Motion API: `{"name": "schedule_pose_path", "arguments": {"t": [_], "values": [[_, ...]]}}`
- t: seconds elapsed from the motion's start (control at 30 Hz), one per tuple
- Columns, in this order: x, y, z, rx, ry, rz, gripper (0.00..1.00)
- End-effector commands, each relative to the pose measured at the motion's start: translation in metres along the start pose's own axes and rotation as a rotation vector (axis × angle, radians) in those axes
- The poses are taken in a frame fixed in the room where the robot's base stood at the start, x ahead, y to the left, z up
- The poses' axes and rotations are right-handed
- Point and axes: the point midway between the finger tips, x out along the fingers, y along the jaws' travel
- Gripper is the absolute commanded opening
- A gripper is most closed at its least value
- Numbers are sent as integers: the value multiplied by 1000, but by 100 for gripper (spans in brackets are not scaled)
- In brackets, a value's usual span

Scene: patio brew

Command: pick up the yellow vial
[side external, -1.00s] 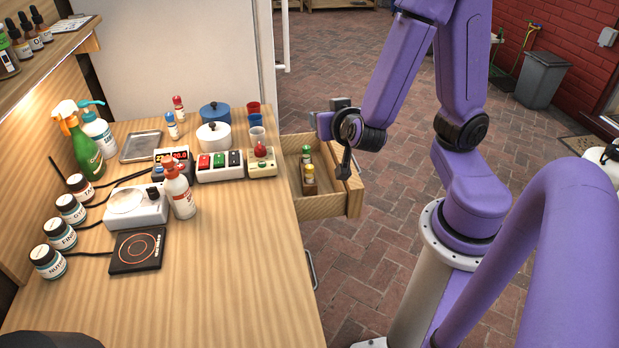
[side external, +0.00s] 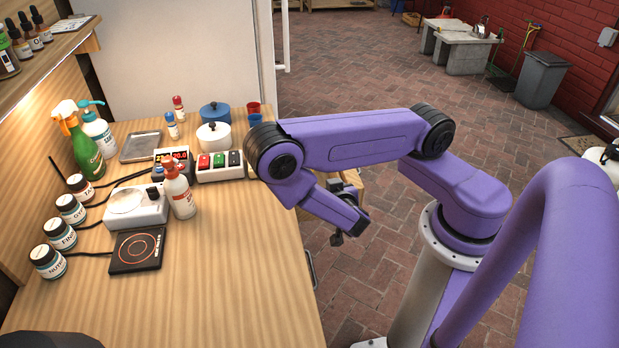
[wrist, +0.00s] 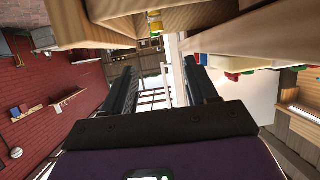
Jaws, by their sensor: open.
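The yellow vial is hidden behind my arm in the side external view. In the wrist view, small yellow and green parts (wrist: 155,27) show at the top edge, beside pale wood; I cannot tell for sure which one is the yellow vial. A little of the open wooden drawer (side external: 352,180) shows behind my arm. My gripper (side external: 338,238) hangs in front of the drawer, off the bench's right edge. In the wrist view, my gripper (wrist: 163,80) has its two dark fingers apart with nothing between them.
The wooden bench (side external: 230,280) is at the left, with a white squirt bottle (side external: 180,190), a switch box (side external: 219,167), a white pot (side external: 213,136) and a hot plate (side external: 137,250). Open brick floor (side external: 345,290) lies right of the bench.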

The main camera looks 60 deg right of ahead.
Motion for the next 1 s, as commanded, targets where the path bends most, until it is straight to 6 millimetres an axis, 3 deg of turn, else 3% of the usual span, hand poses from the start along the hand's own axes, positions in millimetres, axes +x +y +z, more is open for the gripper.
{"name": "schedule_pose_path", "arguments": {"t": [0.37,1.0], "values": [[19,2,12,6,-4,6,58],[117,2,12,6,-2,3,58]]}}
